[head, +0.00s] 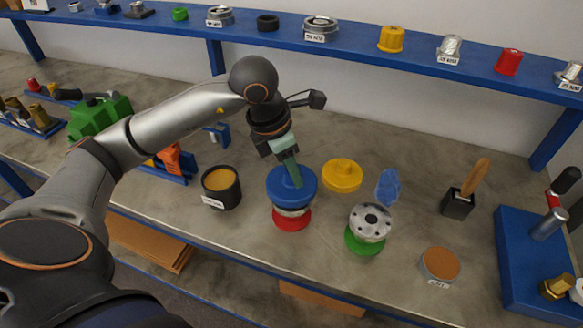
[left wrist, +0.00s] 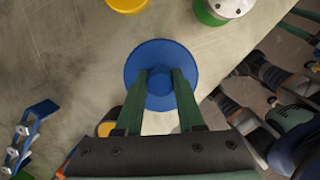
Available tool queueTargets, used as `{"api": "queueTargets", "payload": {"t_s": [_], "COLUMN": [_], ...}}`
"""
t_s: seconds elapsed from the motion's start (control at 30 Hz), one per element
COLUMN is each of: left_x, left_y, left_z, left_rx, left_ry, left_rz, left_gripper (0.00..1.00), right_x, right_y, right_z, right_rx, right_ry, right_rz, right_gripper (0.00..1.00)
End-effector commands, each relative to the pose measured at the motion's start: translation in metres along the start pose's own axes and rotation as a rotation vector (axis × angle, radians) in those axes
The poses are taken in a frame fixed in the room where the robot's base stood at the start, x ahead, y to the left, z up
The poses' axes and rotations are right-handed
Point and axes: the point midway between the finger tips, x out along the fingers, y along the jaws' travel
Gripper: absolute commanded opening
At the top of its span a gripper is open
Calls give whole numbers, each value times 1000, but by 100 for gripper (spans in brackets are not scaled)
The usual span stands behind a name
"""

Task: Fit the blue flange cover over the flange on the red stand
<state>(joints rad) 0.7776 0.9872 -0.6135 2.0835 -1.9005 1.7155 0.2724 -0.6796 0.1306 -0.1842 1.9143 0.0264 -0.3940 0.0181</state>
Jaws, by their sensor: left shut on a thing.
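The blue flange cover (head: 283,194) is a round disc with a knob, directly above the red stand (head: 291,220). A strip of the silver flange (head: 291,211) shows between cover and stand in the head view. I cannot tell whether the cover touches the flange. My left gripper (head: 296,181) comes from above with its green fingers shut on the cover's knob. In the left wrist view the cover (left wrist: 160,48) lies between the fingertips (left wrist: 159,82) and hides the stand and flange.
A green stand (head: 364,243) with a bare silver flange (head: 371,222) is right of the red stand. A yellow cover (head: 342,175) lies behind. A black cup (head: 221,188) stands close on the left, and a small brown-topped pot (head: 440,264) at front right.

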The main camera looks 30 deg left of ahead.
Motion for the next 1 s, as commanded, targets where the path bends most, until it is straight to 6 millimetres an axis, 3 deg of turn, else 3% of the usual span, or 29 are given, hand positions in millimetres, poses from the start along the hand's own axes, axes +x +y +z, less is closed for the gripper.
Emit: {"api": "queueTargets", "payload": {"t_s": [1.0], "left_x": [31], "left_y": [0], "left_z": [-8], "left_rx": [0], "left_ry": [-1], "left_rz": [1], "left_gripper": [0], "right_x": [21], "right_y": [2], "right_z": [22], "right_rx": [-1], "right_ry": [1], "right_rz": [0], "right_gripper": [64]}}
